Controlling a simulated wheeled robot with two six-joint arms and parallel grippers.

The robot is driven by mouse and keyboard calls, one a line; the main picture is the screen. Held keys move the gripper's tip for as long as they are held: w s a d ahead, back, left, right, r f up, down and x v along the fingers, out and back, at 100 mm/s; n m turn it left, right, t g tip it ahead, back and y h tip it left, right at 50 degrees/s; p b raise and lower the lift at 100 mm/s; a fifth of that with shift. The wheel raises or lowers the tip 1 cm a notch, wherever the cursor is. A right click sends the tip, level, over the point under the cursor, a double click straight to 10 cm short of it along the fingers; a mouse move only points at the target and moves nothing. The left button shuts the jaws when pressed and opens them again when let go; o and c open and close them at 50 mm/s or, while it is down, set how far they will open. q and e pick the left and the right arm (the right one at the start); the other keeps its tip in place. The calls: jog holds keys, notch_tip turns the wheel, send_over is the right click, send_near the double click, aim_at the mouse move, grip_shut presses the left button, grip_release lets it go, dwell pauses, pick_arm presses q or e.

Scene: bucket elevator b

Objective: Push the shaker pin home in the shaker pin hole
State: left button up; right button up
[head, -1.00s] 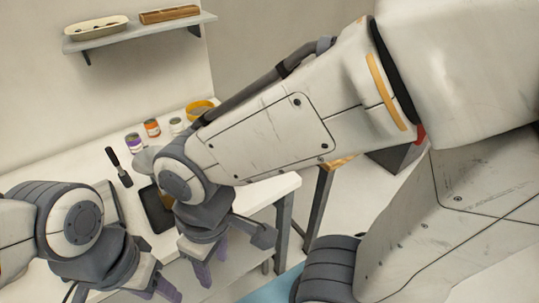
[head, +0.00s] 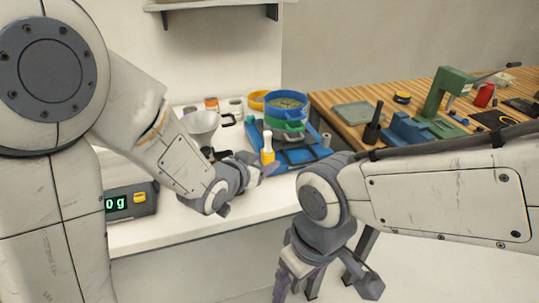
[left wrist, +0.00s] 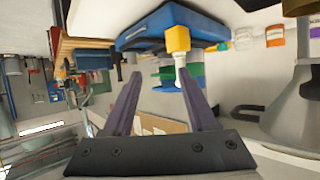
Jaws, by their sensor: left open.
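The shaker pin appears to be the yellow piece with a white upright stem (head: 267,149), standing at the near left edge of the blue shaker base (head: 318,157). It also shows in the left wrist view (left wrist: 178,40), beyond the fingers and nearer the right one. My left gripper (head: 250,172) is just in front of it, open and empty; its two fingers (left wrist: 160,80) are apart in the left wrist view. I see no clear contact with the pin. The pin hole is hidden. My right gripper (head: 298,280) hangs low in front of the bench; its fingertips are unclear.
Stacked blue and green sieves (head: 286,115) stand on the shaker. A metal funnel (head: 201,127) and small jars stand to the left, with a scale (head: 130,203) nearer. A wooden bench (head: 362,128) with a green press (head: 450,92) is at right. The white bench front is clear.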

aim_at(266, 142)
pick_arm(q)
jog(key=w+t+h+b, duration=0.1)
jog(key=w, duration=0.1)
jog(key=w+t+b, duration=0.1)
jog(key=w+t, duration=0.1)
jog(key=w, duration=0.1)
jog(key=w+f+t+h+b, duration=0.1)
jog(key=w, duration=0.2)
jog(key=shift+w+h, duration=0.1)
jog(key=shift+h, duration=0.2)
jog(key=p+x, duration=0.1)
jog(key=x, duration=0.4)
jog(key=shift+w+d+f+p, duration=0.15)
jog(key=shift+w+d+p, duration=0.05)
jog(key=shift+w+p, duration=0.1)
pick_arm(e)
notch_tip(266, 142, down, 3)
jog(key=shift+f, duration=0.1)
pick_arm(q)
grip_shut()
